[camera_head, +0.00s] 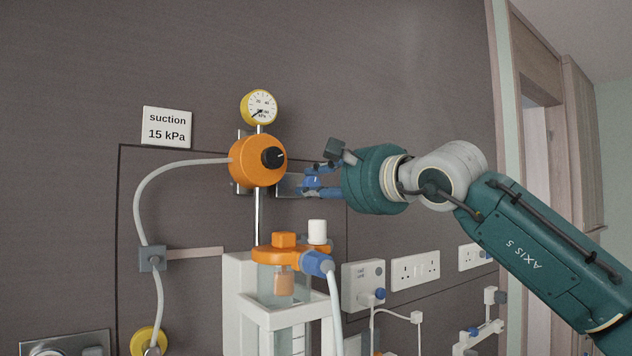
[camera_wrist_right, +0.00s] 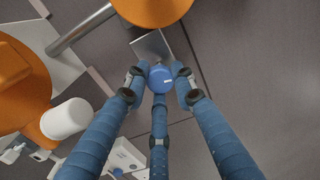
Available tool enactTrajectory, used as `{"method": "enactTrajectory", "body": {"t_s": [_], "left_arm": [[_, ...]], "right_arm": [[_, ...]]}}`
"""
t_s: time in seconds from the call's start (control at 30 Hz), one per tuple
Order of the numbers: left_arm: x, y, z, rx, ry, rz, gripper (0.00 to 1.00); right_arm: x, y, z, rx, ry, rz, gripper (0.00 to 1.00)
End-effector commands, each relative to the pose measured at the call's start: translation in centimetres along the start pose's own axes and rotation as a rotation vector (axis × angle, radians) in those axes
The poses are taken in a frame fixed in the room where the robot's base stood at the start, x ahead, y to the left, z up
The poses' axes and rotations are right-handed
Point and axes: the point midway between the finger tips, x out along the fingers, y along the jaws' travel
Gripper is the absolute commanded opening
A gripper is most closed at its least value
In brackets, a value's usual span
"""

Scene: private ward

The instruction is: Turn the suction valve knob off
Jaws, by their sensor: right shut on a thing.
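The orange suction regulator (camera_head: 250,160) is on the wall, with a black dial knob (camera_head: 273,158) on its front and a yellow-rimmed gauge (camera_head: 259,107) above it. Just right of it, my right gripper (camera_head: 316,183) reaches in from the right with its blue fingers closed. In the right wrist view, the fingers of this gripper (camera_wrist_right: 160,88) are shut around a round blue knob (camera_wrist_right: 160,79) with a small white mark. A metal plate (camera_wrist_right: 150,46) is behind the knob. The fingers partly hide the knob in the head view. My left gripper is not in view.
An orange-lidded suction jar (camera_head: 283,255) with a white cap (camera_head: 317,232) stands below my gripper. A grey hose (camera_head: 150,195) loops left from the regulator. A sign (camera_head: 167,127) reads "suction 15 kPa". Wall sockets (camera_head: 415,270) are lower right.

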Motion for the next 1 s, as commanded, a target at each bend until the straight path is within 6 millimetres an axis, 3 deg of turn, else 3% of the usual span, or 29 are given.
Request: {"method": "enactTrajectory", "body": {"t_s": [0.4, 1.0], "left_arm": [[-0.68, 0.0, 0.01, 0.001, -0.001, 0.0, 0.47], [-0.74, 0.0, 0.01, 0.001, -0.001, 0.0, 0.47]], "right_arm": [[0.08, 0.28, -0.03, -0.216, 0.0, 0.006, 0.0], [0.1, 0.37, 0.0, -0.255, -0.001, 0.007, 0.0]]}}
